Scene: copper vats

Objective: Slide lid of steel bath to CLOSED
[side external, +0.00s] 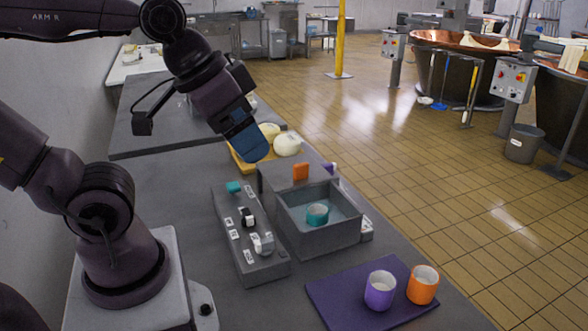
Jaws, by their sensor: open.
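The steel bath (318,238) is a grey open-topped box on the bench. Its inside shows from above, with a teal cup (317,213) standing in what looks like liquid. The lid (272,179) appears as a flat grey plate at the bath's far side, with an orange handle (301,172) on it. The bath's opening is uncovered. My gripper (249,150), with blue fingers, is open and above the bench, up and left of the orange handle and apart from it in the picture. Its fingertips partly overlap the cheeses behind.
A grey control panel (252,265) with knobs and labels lies left of the bath. A purple mat (335,299) at the front holds a purple cup (380,290) and an orange cup (422,285). White cheeses (288,144) sit on a yellow board behind. Copper vats (455,42) stand across the floor.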

